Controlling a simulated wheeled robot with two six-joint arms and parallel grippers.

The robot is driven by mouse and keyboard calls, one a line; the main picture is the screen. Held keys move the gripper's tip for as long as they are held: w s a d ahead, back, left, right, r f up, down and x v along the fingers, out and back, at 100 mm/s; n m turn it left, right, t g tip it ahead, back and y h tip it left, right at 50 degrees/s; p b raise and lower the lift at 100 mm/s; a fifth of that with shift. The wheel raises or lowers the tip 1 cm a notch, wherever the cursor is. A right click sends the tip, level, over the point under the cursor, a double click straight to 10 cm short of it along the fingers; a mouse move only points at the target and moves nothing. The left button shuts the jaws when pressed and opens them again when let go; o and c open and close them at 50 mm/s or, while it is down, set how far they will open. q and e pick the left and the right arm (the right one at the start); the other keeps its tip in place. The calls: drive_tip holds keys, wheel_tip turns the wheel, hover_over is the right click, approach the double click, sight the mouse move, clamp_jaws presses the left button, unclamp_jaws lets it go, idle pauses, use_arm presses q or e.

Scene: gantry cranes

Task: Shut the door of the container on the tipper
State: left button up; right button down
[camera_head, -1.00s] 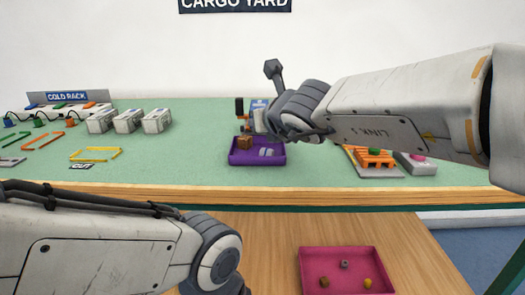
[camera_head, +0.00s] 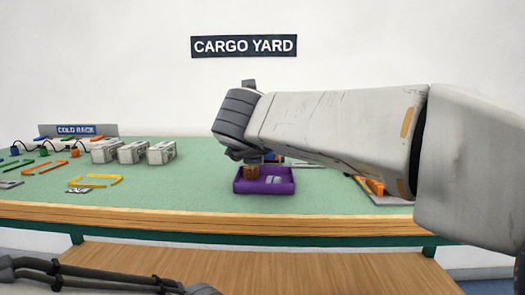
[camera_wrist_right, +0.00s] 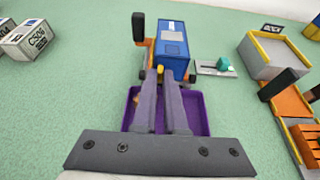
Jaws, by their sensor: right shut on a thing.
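In the right wrist view, the blue container (camera_wrist_right: 173,42) sits on the orange tipper (camera_wrist_right: 151,50), beyond the purple tray. My right gripper (camera_wrist_right: 161,77) is shut on a small yellow piece (camera_wrist_right: 160,69) at the container's near end. The piece looks like a door handle, but the fingers hide most of it. I cannot make out the door panel or its angle.
The purple tray (camera_head: 264,187) holds a brown block (camera_head: 252,171) and stands under my right wrist. White boxes (camera_head: 132,152) and coloured frames are to the left. A teal piece (camera_wrist_right: 223,64) and a grey, yellow-rimmed bin (camera_wrist_right: 273,72) are right.

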idle(0.4)
drive_tip(key=c, duration=1)
unclamp_jaws()
drive_tip(key=shift+o, duration=0.2)
drive_tip(key=p+v, duration=0.3)
drive_tip(key=v, duration=0.7)
drive_tip(key=shift+s, duration=0.2)
drive_tip(key=shift+r, duration=0.1)
